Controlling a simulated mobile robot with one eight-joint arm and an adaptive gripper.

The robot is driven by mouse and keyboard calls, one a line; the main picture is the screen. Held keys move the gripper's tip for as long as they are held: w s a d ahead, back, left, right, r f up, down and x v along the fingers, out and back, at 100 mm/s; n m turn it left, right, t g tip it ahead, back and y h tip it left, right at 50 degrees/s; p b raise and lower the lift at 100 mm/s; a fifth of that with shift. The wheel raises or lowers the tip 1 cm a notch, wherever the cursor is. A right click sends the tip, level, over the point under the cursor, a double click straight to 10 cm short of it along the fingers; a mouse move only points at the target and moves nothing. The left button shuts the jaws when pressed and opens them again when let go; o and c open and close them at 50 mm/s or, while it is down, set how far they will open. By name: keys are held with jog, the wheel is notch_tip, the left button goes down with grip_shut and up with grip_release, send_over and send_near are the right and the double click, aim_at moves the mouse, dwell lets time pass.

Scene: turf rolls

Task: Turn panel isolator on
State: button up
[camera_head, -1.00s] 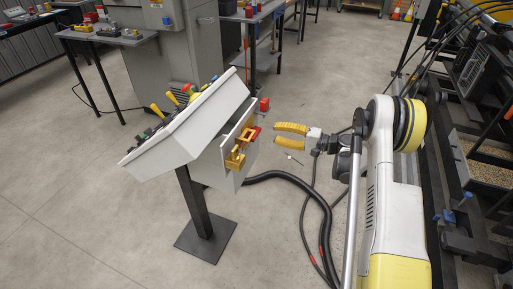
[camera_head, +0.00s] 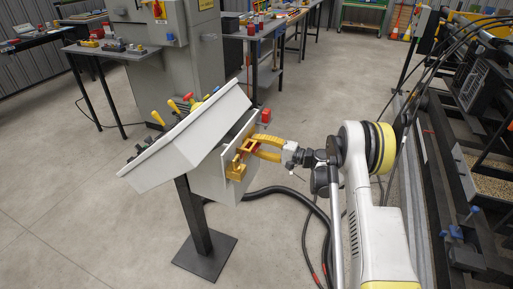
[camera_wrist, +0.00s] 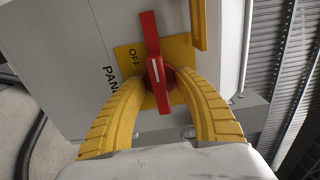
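The panel isolator is a red rotary handle (camera_wrist: 155,65) with a white line on a yellow plate (camera_wrist: 127,62) marked OFF. In the wrist view the handle stands nearly upright, its top tilted slightly left. My gripper (camera_wrist: 160,88) has its yellow fingers apart, one on each side of the handle's lower part. I cannot tell whether they touch it. In the head view my gripper (camera_head: 258,148) is at the side face of the grey console (camera_head: 212,180), over the red handle, which is partly hidden by the fingers.
A yellow bracket (camera_head: 236,168) sticks out of the console beside the handle; its edge shows in the wrist view (camera_wrist: 198,25). A red block (camera_head: 265,116) sits at the console's far corner. Black hoses (camera_head: 285,192) lie on the floor below. Machinery lines the right side.

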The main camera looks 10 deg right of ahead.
grip_shut()
jog(key=shift+m, duration=0.4)
jog(key=m, duration=1.3)
jog(key=shift+m, duration=2)
